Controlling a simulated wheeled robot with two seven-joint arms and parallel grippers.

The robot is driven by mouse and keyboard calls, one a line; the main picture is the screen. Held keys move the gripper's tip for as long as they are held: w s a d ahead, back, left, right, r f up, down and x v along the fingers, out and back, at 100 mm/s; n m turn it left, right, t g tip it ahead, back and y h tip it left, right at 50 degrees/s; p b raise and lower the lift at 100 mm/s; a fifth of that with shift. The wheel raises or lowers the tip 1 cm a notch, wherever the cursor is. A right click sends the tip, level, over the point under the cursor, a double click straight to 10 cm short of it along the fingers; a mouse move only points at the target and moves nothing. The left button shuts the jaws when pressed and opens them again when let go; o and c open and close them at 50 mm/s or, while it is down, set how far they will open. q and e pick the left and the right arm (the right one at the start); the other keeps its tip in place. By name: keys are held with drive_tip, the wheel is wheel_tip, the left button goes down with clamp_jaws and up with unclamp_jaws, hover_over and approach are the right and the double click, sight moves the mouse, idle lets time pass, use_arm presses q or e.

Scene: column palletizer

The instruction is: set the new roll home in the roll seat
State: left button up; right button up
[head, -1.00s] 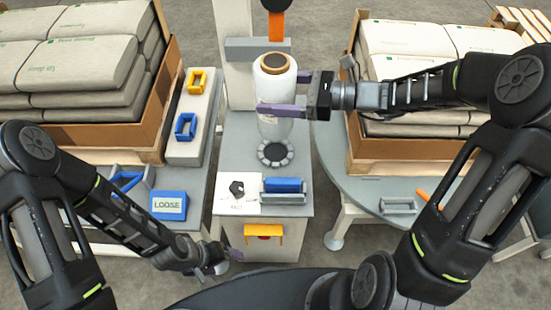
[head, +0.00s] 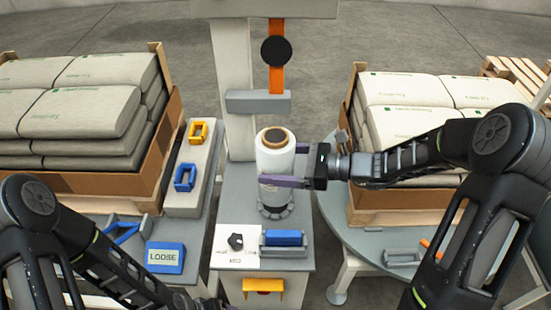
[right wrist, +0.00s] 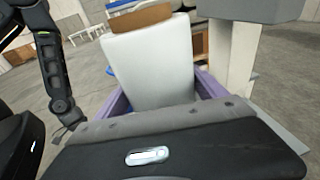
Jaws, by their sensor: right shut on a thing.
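The new roll (head: 273,162), white with a brown core, stands upright over the roll seat (head: 275,211), a grey notched ring on the grey stand. Its lower end reaches the ring; I cannot tell whether it is fully seated. My right gripper (head: 281,168) is shut on the roll from the right, its purple fingers around the middle. In the right wrist view the roll (right wrist: 150,62) rises between the purple fingers and looks slightly tilted in the picture. My left gripper (head: 216,303) barely shows at the bottom edge, and its fingers cannot be made out.
A grey post with a crossbar (head: 257,102) and an orange strip (head: 276,75) rises behind the seat. A blue block in a grey holder (head: 284,238) and a white sheet (head: 232,258) lie in front. Pallets of sacks stand left (head: 100,185) and right (head: 385,205).

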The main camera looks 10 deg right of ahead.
drive_tip(key=shift+r, duration=0.15)
drive_tip(key=shift+f+b, duration=0.4)
drive_tip(key=shift+f, duration=1.45)
drive_tip(key=o, duration=2)
drive_tip(key=shift+f, duration=0.2)
drive_tip(key=shift+r, duration=0.1)
drive_tip(key=shift+s+d+r, duration=0.1)
drive_tip(key=shift+s+d, duration=0.15)
drive_tip(key=shift+d, duration=0.3)
drive_tip(key=p+v, duration=0.1)
drive_tip(key=v, duration=1)
